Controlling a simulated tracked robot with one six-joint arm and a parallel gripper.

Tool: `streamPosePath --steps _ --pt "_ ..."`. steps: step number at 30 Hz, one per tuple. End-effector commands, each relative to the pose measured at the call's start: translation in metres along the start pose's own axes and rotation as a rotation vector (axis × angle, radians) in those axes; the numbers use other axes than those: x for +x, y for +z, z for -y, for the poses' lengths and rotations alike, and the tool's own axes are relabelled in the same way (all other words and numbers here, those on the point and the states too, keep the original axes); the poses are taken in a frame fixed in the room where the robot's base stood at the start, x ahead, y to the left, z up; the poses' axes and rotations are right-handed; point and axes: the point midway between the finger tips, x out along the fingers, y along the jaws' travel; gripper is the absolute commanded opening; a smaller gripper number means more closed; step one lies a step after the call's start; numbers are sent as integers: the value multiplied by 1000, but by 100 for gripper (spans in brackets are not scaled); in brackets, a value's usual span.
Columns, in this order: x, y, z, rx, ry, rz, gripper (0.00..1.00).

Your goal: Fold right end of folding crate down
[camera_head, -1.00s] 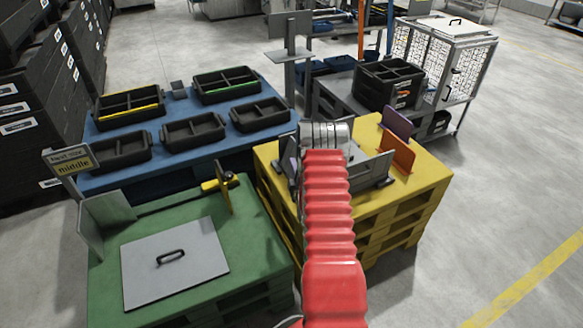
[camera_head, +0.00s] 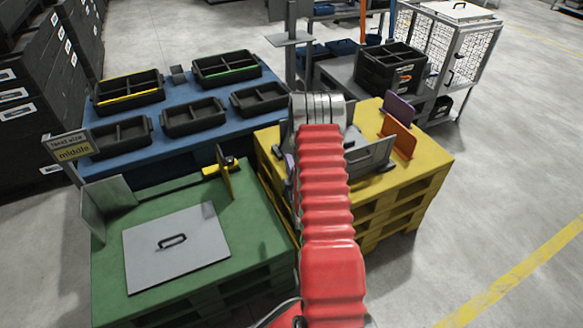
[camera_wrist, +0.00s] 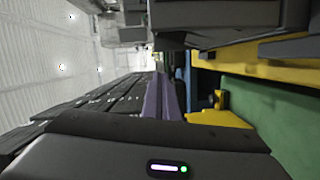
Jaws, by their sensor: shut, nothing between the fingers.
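The grey folding crate (camera_head: 372,157) sits on the yellow pallet (camera_head: 432,165) in the head view, largely hidden behind my red arm. Its visible grey wall, right of the arm, stands up. In the wrist view a dark grey panel at the top (camera_wrist: 222,18) may be part of the crate. My gripper (camera_wrist: 165,92) shows in the wrist view as purple fingers closed together, with nothing seen between them. In the head view my arm covers most of it, left of the crate. I cannot tell whether it touches the crate.
Orange (camera_head: 398,139) and purple (camera_head: 398,107) panels stand upright on the pallet, right of the crate. A green table (camera_head: 255,235) with a grey handled lid (camera_head: 190,262) stands at front left. Blue table (camera_head: 215,135) behind holds several black trays. Grey floor is clear at right.

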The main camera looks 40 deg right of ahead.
Motion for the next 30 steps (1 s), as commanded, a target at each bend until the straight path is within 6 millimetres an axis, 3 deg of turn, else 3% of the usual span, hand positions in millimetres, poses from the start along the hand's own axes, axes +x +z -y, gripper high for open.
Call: streamPosePath --steps 6,17,23,30 --pt "-25 1 -1 1 0 2 0" --pt "-31 2 -2 1 1 3 0" --pt "-28 -2 -6 8 -6 -1 13" --pt "-15 -31 -30 71 -68 -18 28"
